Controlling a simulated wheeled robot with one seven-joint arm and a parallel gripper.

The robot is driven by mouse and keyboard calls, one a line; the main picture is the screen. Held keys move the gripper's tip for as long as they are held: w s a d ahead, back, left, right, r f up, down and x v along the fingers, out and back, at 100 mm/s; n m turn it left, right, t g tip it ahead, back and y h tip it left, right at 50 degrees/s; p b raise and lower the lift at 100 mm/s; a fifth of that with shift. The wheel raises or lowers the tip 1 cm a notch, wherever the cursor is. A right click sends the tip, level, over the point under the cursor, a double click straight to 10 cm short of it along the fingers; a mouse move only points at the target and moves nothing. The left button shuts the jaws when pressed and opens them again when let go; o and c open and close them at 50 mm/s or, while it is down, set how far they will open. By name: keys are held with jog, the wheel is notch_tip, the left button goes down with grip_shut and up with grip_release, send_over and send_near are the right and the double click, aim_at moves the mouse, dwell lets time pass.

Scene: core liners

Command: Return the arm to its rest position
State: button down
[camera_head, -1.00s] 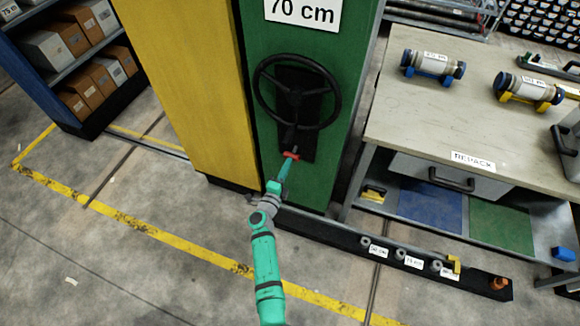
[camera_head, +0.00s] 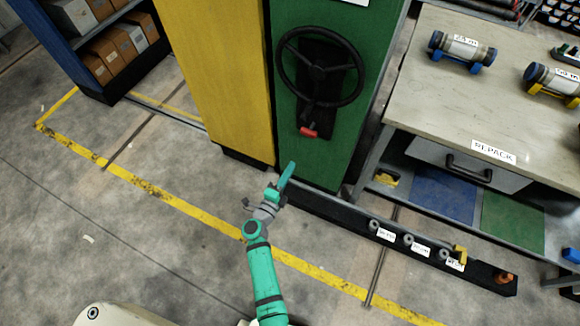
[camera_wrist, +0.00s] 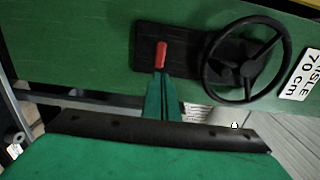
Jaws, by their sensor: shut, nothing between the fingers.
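My gripper (camera_head: 290,169) is in front of the green cabinet end, below the black handwheel (camera_head: 320,67). Its fingers are shut with nothing between them. A red-tipped lever (camera_head: 308,132) on a black plate sits under the wheel, and a visible gap separates it from my fingertips. In the wrist view, my closed fingers (camera_wrist: 162,78) point toward the red lever grip (camera_wrist: 161,55), which overlaps their tips in that picture. The handwheel (camera_wrist: 245,60) is to the right there.
A workbench (camera_head: 440,100) stands at the right with two cylinders on it. A low black rail (camera_head: 350,225) with labelled pegs runs along the floor before it. A blue shelf (camera_head: 60,55) with boxes is at the far left. Open floor lies at the left.

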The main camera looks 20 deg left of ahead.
jog(key=shift+w, duration=0.1)
jog(key=s+d+r+n+t+y, duration=0.1)
jog(key=s+d+r+n, duration=0.25)
jog(key=s+d, duration=0.4)
jog(key=s+d+r+n+y, duration=0.15)
jog(key=s+d+n, duration=0.35)
jog(key=s, duration=0.5)
jog(key=s+d+r+n+g, duration=0.1)
jog(key=s+r+n, duration=0.4)
jog(key=s, duration=0.5)
jog(key=s+d+r+n+g, duration=0.2)
jog(key=s+d+r+n, duration=0.2)
jog(key=s, duration=0.6)
notch_tip(320, 180, up, 3)
jog(key=shift+s+f+n, duration=0.1)
jog(key=shift+s+n, duration=0.1)
jog(key=shift+n, duration=0.75)
